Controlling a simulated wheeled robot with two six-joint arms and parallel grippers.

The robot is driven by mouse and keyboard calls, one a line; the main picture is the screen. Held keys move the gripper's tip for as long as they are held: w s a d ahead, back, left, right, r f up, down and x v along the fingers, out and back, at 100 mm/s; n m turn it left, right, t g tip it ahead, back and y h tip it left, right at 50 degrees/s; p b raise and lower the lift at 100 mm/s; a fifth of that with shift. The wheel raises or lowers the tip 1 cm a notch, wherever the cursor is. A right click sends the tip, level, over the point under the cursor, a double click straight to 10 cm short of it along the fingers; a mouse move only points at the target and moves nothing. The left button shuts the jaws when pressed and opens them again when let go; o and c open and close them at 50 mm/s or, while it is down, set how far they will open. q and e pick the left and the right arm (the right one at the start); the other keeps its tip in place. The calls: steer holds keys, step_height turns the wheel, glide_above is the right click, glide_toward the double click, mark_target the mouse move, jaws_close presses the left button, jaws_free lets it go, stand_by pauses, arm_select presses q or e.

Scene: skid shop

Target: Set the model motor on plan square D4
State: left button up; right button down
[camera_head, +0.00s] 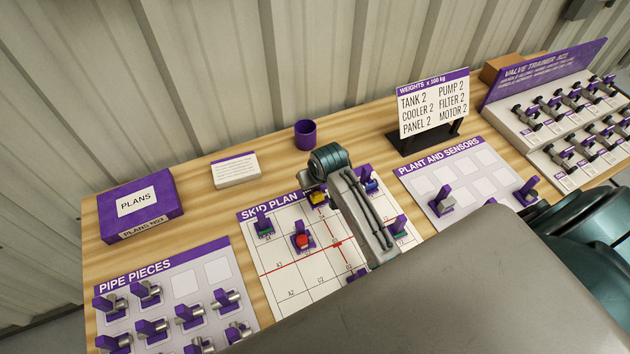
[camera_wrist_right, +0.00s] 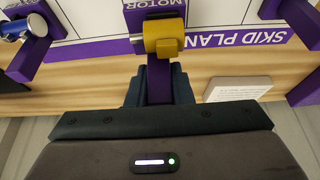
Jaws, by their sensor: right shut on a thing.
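The model motor is a yellow cylinder with a purple handle and a base lettered MOTOR. In the head view the motor (camera_head: 318,198) is at the back edge of the skid plan (camera_head: 283,284), beside my right arm. In the right wrist view my right gripper (camera_wrist_right: 158,88) is shut on the purple handle of the motor (camera_wrist_right: 165,37). I cannot tell whether the motor touches the board. Square D4's label is not readable. My left gripper is not in view.
A purple cup (camera_head: 305,134), a white card (camera_head: 236,170) and the weights sign (camera_head: 432,103) stand behind the plan.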

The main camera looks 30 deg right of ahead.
mark_target(315, 193)
steer(key=shift+f+b, duration=0.35)
steer(key=shift+f, duration=1.4)
steer(key=shift+p, duration=0.55)
steer(key=shift+f+b, duration=0.3)
steer(key=shift+f, duration=0.45)
steer(key=c, duration=1.2)
jaws_free()
